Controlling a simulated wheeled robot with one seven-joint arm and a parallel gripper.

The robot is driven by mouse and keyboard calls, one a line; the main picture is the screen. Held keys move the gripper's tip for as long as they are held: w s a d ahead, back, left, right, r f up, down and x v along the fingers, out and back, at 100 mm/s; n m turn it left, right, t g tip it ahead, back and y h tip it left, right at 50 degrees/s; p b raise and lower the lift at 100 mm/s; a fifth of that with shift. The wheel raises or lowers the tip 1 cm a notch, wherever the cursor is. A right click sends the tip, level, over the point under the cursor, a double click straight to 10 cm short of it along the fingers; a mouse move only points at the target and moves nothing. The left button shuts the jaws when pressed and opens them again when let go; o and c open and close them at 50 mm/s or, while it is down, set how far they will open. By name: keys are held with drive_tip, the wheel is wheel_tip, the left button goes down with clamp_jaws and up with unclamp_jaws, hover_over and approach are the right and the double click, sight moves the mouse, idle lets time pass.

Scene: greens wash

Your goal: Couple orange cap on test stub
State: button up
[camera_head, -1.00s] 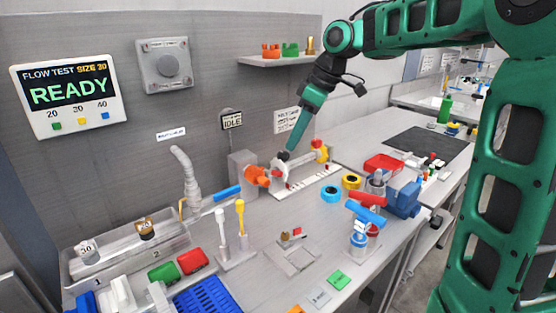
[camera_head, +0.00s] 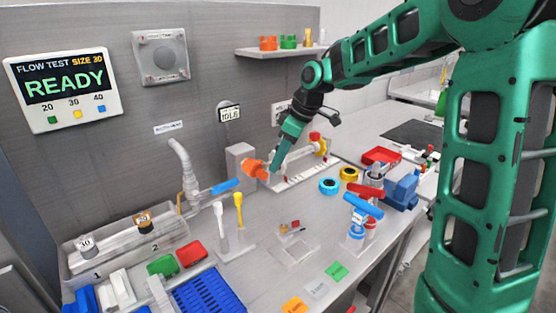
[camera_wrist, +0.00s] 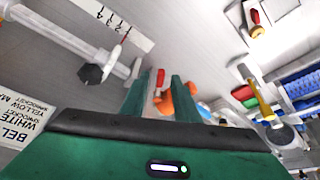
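An orange cap-like piece (camera_head: 254,168) sits at the front of a grey block (camera_head: 240,158) against the back wall. I cannot tell how firmly it is seated, and the stub itself is hidden or too small to make out. My gripper (camera_head: 274,172) points down just right of the orange piece, very close to it. In the wrist view my gripper (camera_wrist: 160,95) has its two fingers apart. Orange surface (camera_wrist: 193,89) shows between and right of the fingers, partly hidden by the right one. I cannot tell if they touch it.
A white rail fixture (camera_head: 310,168) with a red-and-yellow valve stands right of the gripper. A grey spout with a blue handle (camera_head: 225,186) is to the left. Blue and yellow rings (camera_head: 328,186) lie on the bench. A shelf (camera_head: 280,52) above holds orange and green pieces.

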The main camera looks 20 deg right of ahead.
clamp_jaws()
drive_tip(key=shift+s+a+m+t+h, duration=0.35)
drive_tip(key=shift+a+m, duration=0.05)
drive_tip(key=shift+m, duration=0.7)
drive_tip(key=shift+s+a+m+t+h, duration=0.35)
drive_tip(key=shift+a+m, duration=0.05)
drive_tip(key=shift+m, duration=0.7)
unclamp_jaws()
drive_tip(key=v, duration=0.8)
drive_tip(key=shift+w, duration=0.15)
